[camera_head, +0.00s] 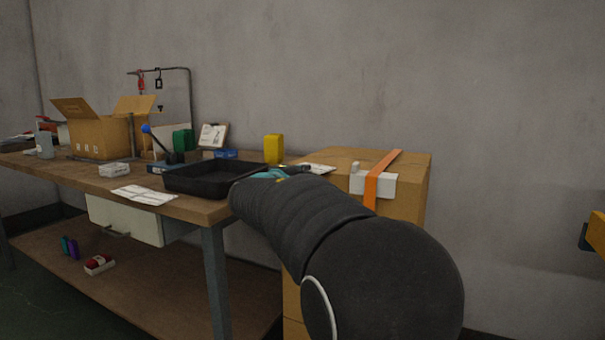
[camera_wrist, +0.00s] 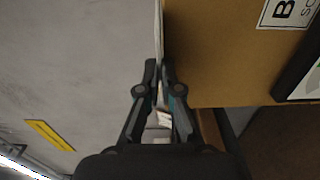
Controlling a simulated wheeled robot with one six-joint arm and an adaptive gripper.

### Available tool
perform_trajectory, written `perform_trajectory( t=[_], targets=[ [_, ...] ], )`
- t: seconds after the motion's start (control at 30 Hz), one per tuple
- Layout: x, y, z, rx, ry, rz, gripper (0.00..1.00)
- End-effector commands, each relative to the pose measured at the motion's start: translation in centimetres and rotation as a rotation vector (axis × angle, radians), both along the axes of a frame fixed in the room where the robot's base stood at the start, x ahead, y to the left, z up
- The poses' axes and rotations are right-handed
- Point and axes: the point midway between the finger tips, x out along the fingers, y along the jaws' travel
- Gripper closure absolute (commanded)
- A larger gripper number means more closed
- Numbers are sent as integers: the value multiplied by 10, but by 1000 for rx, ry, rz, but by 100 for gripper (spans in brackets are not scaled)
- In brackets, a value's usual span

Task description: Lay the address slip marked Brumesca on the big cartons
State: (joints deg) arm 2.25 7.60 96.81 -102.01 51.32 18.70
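My gripper (camera_wrist: 158,72) has its fingers closed on a thin white slip (camera_wrist: 158,30), seen almost edge-on; no writing on it can be read. In the head view my gripper (camera_head: 292,171) is partly hidden by my arm, with a white slip (camera_head: 318,168) just past its tips, at the top of the carton stack. The cartons (camera_head: 408,190) stand right of the workbench, with an orange strap and a white label on the upper one. In the wrist view a brown carton face (camera_wrist: 225,60) is close beside the fingers and bears a cut-off label (camera_wrist: 287,12) starting with B.
The workbench (camera_head: 75,175) holds a black tray (camera_head: 205,180), white papers (camera_head: 145,194), an open carton (camera_head: 98,135), a yellow block (camera_head: 273,149) and a small clipboard (camera_head: 213,135). A bare wall is behind. A yellow bar (camera_wrist: 50,135) shows in the wrist view.

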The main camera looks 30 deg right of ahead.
Motion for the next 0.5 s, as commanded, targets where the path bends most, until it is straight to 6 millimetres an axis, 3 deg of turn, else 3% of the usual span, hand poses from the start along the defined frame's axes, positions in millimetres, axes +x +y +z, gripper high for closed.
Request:
perform_trajectory(
  t=[0.27,0.4,0.5],
  targets=[
    [0,0,-4,1,-1,0,100],
    [0,0,-2,0,0,0,69],
    [0,0,-2,0,0,0,69]
  ],
)
